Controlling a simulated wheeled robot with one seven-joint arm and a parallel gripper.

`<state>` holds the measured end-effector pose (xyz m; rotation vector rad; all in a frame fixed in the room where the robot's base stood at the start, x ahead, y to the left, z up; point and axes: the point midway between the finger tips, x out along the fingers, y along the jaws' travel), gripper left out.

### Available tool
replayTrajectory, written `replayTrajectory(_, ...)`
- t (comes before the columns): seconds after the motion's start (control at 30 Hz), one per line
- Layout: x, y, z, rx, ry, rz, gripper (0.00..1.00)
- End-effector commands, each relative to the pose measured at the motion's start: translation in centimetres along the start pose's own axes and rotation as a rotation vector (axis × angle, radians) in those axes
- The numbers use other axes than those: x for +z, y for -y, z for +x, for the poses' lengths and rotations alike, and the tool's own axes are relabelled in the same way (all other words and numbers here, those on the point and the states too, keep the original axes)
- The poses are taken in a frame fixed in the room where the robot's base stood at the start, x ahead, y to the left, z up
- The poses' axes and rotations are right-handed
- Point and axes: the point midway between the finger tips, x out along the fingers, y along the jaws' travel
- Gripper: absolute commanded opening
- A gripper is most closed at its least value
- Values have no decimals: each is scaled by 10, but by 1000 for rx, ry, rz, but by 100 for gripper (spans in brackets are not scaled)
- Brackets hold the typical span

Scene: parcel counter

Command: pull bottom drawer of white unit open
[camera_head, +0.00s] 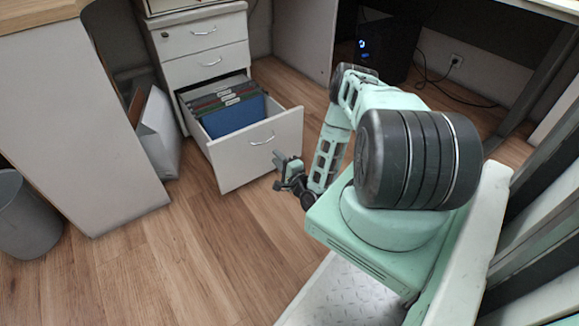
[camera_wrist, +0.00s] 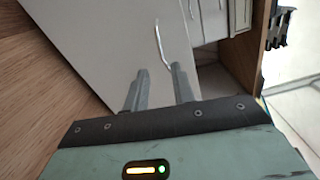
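The white drawer unit (camera_head: 185,72) stands at the upper left in the head view. Its bottom drawer (camera_head: 230,168) is pulled well out, showing hanging files (camera_head: 234,114) inside. The two drawers above are shut. The bottom drawer's bar handle (camera_head: 262,141) is on its front; in the wrist view the handle (camera_wrist: 160,42) lies just beyond the fingertips. My gripper (camera_head: 280,158) is in front of the drawer, slightly right of and below the handle in the picture. In the wrist view my gripper (camera_wrist: 160,69) has its fingers apart, with nothing visibly held between them.
A white desk panel (camera_head: 75,120) and grey bin (camera_head: 27,215) are at left. A white bag-like object (camera_head: 159,133) leans beside the unit. A black computer (camera_head: 387,45) and cables are under the desk at the back. The wooden floor (camera_head: 190,260) before the drawer is clear.

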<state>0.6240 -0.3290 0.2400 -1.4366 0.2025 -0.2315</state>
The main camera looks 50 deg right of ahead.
Motion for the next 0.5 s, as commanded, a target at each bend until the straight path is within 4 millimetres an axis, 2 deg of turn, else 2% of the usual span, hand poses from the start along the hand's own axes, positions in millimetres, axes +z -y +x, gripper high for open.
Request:
replayTrajectory(0.03,0,3,-13,3,-2,2,26)
replayTrajectory(0.2,0,2,-46,3,-2,2,26)
replayTrajectory(0.33,0,1,-61,2,-1,0,26)
replayTrajectory(0.5,0,0,-70,0,0,0,26)
